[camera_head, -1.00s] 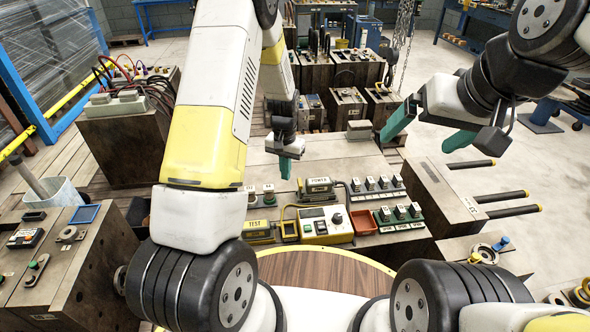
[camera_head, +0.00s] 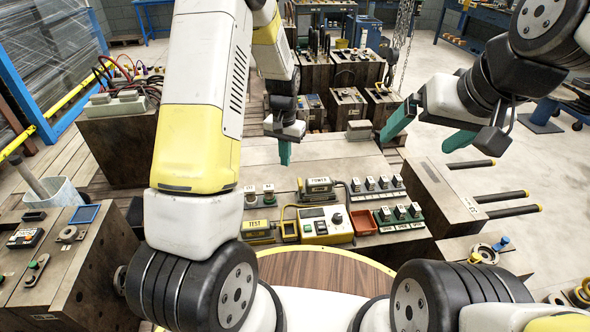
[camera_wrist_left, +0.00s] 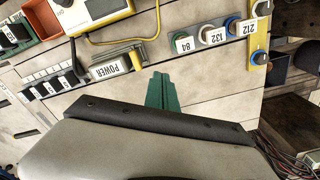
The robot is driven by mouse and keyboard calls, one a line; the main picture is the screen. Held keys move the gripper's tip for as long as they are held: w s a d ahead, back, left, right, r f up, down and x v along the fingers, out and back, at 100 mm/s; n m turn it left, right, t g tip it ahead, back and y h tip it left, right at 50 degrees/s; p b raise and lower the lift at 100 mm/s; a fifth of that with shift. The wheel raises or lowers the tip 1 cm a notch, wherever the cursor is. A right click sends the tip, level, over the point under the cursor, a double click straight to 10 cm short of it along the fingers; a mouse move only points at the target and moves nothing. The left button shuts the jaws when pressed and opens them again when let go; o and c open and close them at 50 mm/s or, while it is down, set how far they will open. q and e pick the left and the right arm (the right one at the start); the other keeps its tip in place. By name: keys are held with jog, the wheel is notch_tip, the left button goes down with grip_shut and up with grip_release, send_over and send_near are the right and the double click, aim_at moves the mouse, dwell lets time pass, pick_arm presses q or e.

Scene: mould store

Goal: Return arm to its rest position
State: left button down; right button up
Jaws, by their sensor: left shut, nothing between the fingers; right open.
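My left arm comes in from the left and reaches forward over the workbench (camera_head: 340,165). My left gripper (camera_head: 285,155) has green fingers closed together, pointing down above the bench with nothing between them. Its fingers also show in the left wrist view (camera_wrist_left: 164,92), over a bare stretch of bench top. My right gripper (camera_head: 428,130) is at the upper right, with its two green fingers spread apart and empty. It hangs above the area between the bench and the wooden block with bars.
Below the left gripper stand the POWER block (camera_head: 318,186), the yellow tester box (camera_head: 326,224), an orange-red tray (camera_head: 363,222) and several labelled switches (camera_head: 384,182). A wooden block with black bars (camera_head: 447,186) is at right. Cabled equipment stands at left.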

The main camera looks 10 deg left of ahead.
pick_arm(q)
jog(key=s+r+t, duration=0.1)
jog(key=s+r, duration=0.2)
jog(key=r, duration=0.3)
jog(key=s+r+n+t+h, duration=0.1)
jog(key=s+r, duration=0.1)
jog(key=r, duration=0.4)
jog(key=s+r+t, duration=0.1)
jog(key=s+r, duration=0.2)
jog(key=r, duration=0.3)
jog(key=s+r+t, duration=0.1)
jog(key=s+r, duration=0.3)
jog(key=s, duration=0.4)
jog(key=s+r+n+t+h, duration=0.1)
jog(key=s+r+t, duration=0.1)
jog(key=s+r, duration=0.3)
jog(key=shift+s+a, duration=0.35)
jog(key=shift+s, duration=1.7)
